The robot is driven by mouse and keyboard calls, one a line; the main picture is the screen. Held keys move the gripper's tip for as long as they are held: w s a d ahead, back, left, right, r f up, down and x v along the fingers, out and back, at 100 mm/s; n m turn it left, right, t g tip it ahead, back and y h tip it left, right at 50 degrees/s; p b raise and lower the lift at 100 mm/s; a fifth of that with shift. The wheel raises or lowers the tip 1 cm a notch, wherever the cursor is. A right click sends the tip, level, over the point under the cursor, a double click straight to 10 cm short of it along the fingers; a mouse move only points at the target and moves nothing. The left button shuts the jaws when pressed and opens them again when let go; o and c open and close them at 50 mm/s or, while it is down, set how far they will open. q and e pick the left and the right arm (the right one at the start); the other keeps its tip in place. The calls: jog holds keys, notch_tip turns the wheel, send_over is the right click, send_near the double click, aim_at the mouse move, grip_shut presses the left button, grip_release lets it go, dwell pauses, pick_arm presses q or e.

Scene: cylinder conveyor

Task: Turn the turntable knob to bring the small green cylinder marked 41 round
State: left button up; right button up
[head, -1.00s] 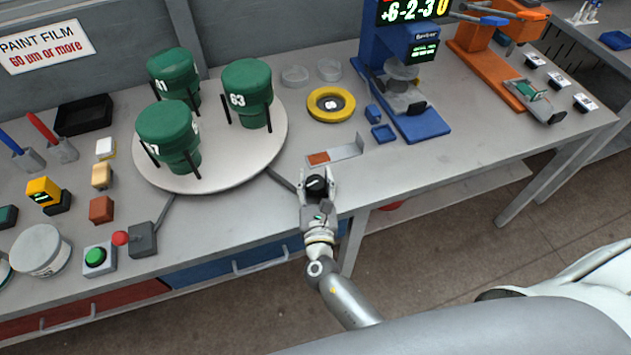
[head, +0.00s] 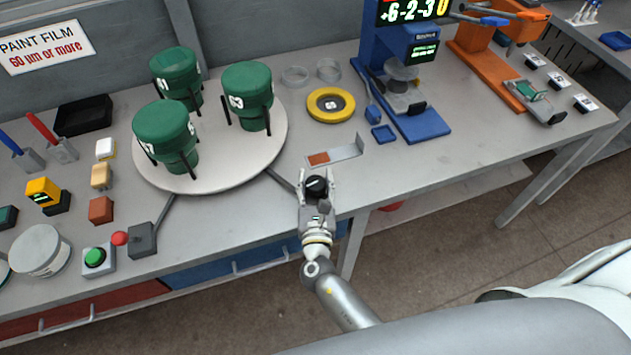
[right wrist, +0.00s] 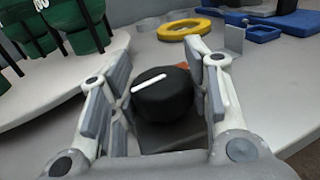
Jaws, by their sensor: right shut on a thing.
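The green cylinder marked 41 (head: 176,72) stands at the back left of the round grey turntable (head: 228,172). A green cylinder marked 63 (head: 247,82) stands at its right, and a third green cylinder (head: 162,122), its number partly hidden, at its front left. Dark posts stand around each. The black turntable knob (head: 317,186) is at the bench's front edge; its white line shows in the right wrist view (right wrist: 165,98). My right gripper (head: 317,183) is shut on the knob, fingers on both sides. My left gripper is not in view.
A small bracket plate (head: 345,152) and a yellow ring (head: 331,105) lie behind the knob. A blue press-like stand (head: 430,125) is further right. Coloured blocks, a green button (head: 95,257) and a red-knobbed lever box (head: 142,240) are at left.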

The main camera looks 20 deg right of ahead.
dwell(0.6)
jog(key=o, duration=1)
jog(key=shift+c, duration=0.2)
jog(key=v, duration=1.2)
